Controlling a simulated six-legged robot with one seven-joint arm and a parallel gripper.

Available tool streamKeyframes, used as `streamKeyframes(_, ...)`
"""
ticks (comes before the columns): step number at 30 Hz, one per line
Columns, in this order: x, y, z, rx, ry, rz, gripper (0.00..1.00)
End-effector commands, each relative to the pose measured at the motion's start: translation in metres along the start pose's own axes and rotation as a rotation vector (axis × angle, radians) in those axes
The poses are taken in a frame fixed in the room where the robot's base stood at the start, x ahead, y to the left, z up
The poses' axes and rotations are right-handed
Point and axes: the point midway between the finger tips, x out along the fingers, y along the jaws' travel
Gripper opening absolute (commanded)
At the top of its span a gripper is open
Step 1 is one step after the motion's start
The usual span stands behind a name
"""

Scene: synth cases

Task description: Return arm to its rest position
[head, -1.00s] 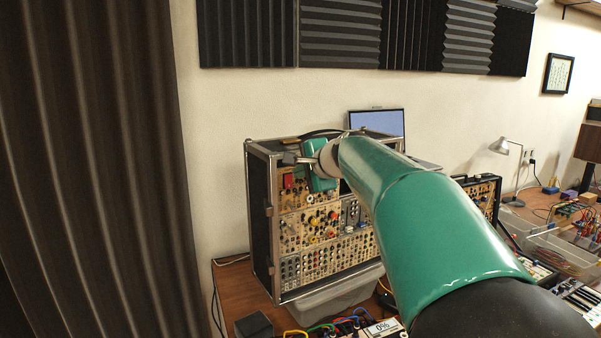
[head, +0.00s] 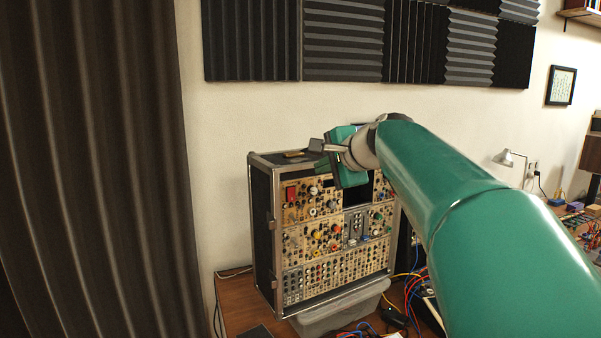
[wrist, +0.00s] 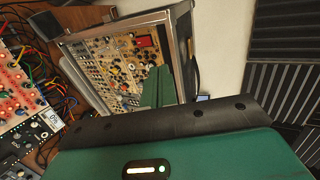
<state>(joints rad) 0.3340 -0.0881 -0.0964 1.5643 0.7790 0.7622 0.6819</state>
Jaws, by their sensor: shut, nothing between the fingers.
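My green arm reaches in from the lower right of the head view. My gripper (head: 325,152) is at its far end, in front of the upper part of the modular synth case (head: 258,220). In the wrist view, the green fingers of my gripper (wrist: 158,85) lie close together with nothing between them. They appear over the case's panel (wrist: 100,60), with a red module beside them. I cannot tell the exact gap to the panel, but no contact shows. My arm hides the case's upper right part.
A dark curtain (head: 90,170) hangs at left. Foam panels (head: 340,50) cover the upper wall.

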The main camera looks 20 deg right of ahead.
Motion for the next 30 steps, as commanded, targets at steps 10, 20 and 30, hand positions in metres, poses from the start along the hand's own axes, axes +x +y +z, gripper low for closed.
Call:
streamKeyframes(10,-0.011,0.042,0.043,-0.174,-0.042,0.092,0.00)
streamKeyframes(20,-0.071,0.227,0.155,-0.891,-0.247,0.399,0.00)
streamKeyframes(30,-0.116,0.360,0.182,-1.403,-0.417,0.574,0.00)
